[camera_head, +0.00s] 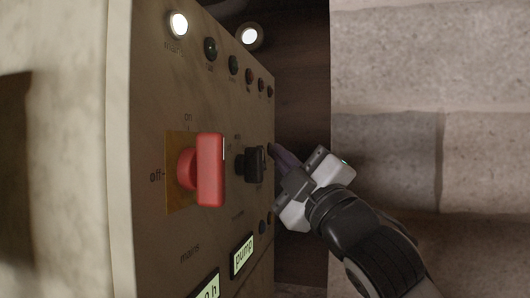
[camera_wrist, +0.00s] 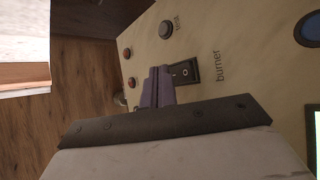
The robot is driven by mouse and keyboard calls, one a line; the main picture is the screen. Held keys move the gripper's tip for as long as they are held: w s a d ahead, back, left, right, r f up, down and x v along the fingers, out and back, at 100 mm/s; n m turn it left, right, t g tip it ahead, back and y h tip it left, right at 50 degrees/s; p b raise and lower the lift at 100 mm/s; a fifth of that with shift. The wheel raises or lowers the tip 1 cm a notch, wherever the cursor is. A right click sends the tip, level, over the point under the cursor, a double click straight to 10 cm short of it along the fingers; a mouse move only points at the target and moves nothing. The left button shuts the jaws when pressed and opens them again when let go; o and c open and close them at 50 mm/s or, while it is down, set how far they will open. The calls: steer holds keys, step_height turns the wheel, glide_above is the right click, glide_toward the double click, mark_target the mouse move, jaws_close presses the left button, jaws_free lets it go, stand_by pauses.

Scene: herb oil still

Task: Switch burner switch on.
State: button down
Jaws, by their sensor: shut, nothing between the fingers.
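I cannot tell from the picture which side is pressed. My gripper (camera_wrist: 158,75) has its purple-grey fingers together and empty, right beside the rocker's left edge; whether they touch it is unclear. In the head view my gripper (camera_head: 273,150) reaches in from the right to the panel's far edge, and the burner switch is hard to make out there.
A pale stone wall (camera_head: 430,60) stands at the right.

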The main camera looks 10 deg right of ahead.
steer(key=shift+s+d, duration=0.2)
steer(key=shift+d, duration=0.25)
steer(key=d, duration=0.1)
steer(key=s+d, duration=0.1)
steer(key=d, duration=0.1)
steer(key=s+d, duration=0.1)
steer(key=shift+d+f+b, duration=0.25)
steer(key=shift+f+b, duration=0.1)
steer(key=shift+b, duration=0.05)
